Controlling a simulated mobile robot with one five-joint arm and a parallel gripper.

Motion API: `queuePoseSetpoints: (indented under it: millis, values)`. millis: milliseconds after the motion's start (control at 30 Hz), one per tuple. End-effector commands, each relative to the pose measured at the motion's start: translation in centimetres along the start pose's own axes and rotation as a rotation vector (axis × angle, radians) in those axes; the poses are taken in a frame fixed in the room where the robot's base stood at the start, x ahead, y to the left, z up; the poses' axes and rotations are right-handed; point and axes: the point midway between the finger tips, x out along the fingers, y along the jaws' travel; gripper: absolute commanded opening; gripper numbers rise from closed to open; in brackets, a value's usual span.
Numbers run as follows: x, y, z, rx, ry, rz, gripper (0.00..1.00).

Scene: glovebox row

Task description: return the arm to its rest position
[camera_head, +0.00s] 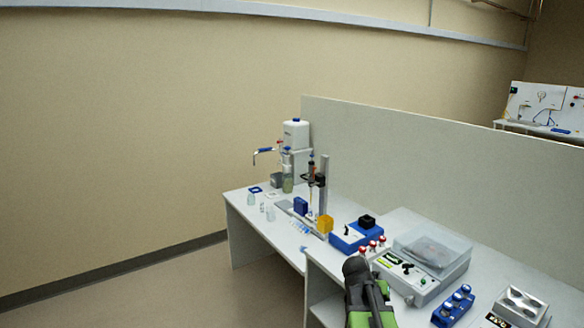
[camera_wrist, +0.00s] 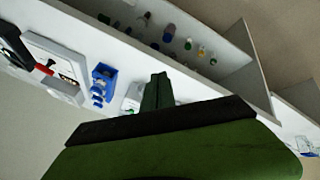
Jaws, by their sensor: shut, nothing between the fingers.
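My gripper (camera_wrist: 158,82) shows in the wrist view as dark green fingers pressed together, with nothing between them. Beyond the fingers lies the white bench top, with a small pale item partly hidden behind them. In the head view my black and green arm rises from the bottom edge in front of the bench. The fingertips cannot be made out clearly there.
A white instrument with a clear lid (camera_head: 432,248), a blue rack (camera_head: 453,306) and a blue box (camera_head: 355,236) stand on the bench near my arm. A grey partition (camera_head: 420,160) runs behind. Open floor (camera_head: 190,295) lies left. A shelf holds several bottles (camera_wrist: 169,30).

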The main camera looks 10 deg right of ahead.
Motion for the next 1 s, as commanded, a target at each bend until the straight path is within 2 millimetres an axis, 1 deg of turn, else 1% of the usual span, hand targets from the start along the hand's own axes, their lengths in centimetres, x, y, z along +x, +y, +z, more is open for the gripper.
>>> queuePoseSetpoints:
  millis: [33, 67, 100, 167, 200, 267, 300, 400, 500, 1000]
  values:
    - [-1.8, -4.2, 1.5, -0.059, -0.011, -0.054, 0.00]
    - [-2.7, -6.4, 2.5, -0.094, -0.022, -0.087, 0.00]
    - [-4.0, -9.3, 4.0, -0.140, -0.040, -0.131, 0.00]
    - [-5.9, -13.1, 6.5, -0.211, -0.073, -0.195, 0.00]
    - [-7.1, -15.1, 8.2, -0.256, -0.098, -0.238, 0.00]
    - [-8.7, -17.4, 10.8, -0.317, -0.142, -0.298, 0.00]
    - [-9.4, -18.3, 12.4, -0.351, -0.176, -0.336, 0.00]
    - [-10.7, -19.0, 15.6, -0.418, -0.269, -0.428, 0.00]
    - [-11.2, -19.1, 16.7, -0.475, -0.308, -0.460, 0.00]
    - [-11.1, -19.0, 16.5, -0.481, -0.302, -0.457, 0.00]
